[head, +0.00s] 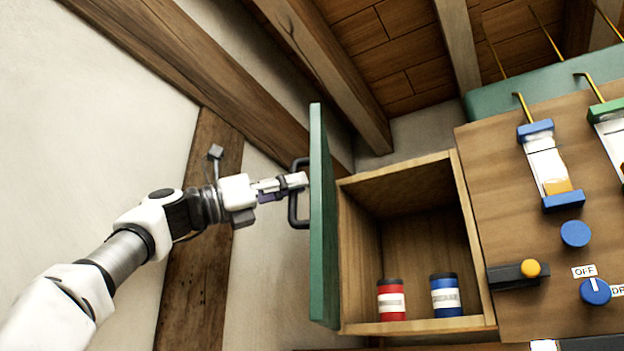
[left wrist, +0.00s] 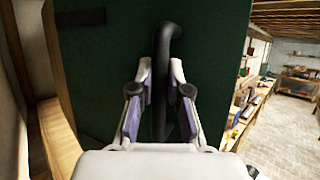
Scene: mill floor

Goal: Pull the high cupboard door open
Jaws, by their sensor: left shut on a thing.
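The green cupboard door (head: 322,220) stands wide open in the head view, swung out to the left of the cupboard (head: 460,215) and seen nearly edge-on. Its dark bar handle (head: 294,210) is on the door's left-facing side. My left gripper (head: 296,181) is shut on the handle. In the left wrist view the two fingers (left wrist: 160,108) close around the dark handle (left wrist: 163,55), with the green door face (left wrist: 215,60) behind. Inside the cupboard a red can (head: 391,300) and a blue can (head: 446,295) stand upright. My right gripper is not in view.
Wooden beams (head: 330,70) run overhead. A pale wall lies behind my arm at left.

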